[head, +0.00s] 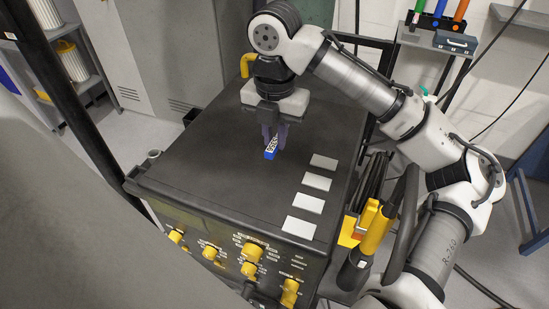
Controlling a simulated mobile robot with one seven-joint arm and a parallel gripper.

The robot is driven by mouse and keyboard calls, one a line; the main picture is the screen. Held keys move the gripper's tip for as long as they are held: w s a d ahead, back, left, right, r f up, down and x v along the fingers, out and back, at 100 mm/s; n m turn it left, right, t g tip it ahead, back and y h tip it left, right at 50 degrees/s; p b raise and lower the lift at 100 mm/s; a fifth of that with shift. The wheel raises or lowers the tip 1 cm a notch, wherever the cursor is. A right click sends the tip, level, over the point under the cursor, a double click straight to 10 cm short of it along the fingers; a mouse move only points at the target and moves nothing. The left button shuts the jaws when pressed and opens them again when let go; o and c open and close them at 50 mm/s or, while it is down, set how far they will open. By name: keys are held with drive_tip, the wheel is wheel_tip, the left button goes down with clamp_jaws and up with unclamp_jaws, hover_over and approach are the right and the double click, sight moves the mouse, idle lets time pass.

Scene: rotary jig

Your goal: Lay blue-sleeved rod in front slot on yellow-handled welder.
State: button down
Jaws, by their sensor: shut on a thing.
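The welder (210,170) is a large black box with a dark flat top and yellow knobs on its front panel. A yellow handle (247,64) shows at its back left. My gripper (272,140) points down over the middle of the top, shut on a small blue piece (270,155) with a black-and-white patterned face. I cannot tell from its shape whether this is the blue-sleeved rod, or whether it touches the top. Several pale grey plates (312,203) lie in a row along the top's right side. No slot is clearly visible.
A yellow-and-black torch-like tool (374,232) stands at the welder's right side, near my arm. The welder top's left part is clear.

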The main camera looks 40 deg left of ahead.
sight(275, 172)
drive_tip(key=shift+f+p, duration=0.35)
drive_tip(key=shift+f, duration=3.5)
drive_tip(key=shift+f, duration=0.1)
drive_tip(key=c, duration=1.4)
unclamp_jaws()
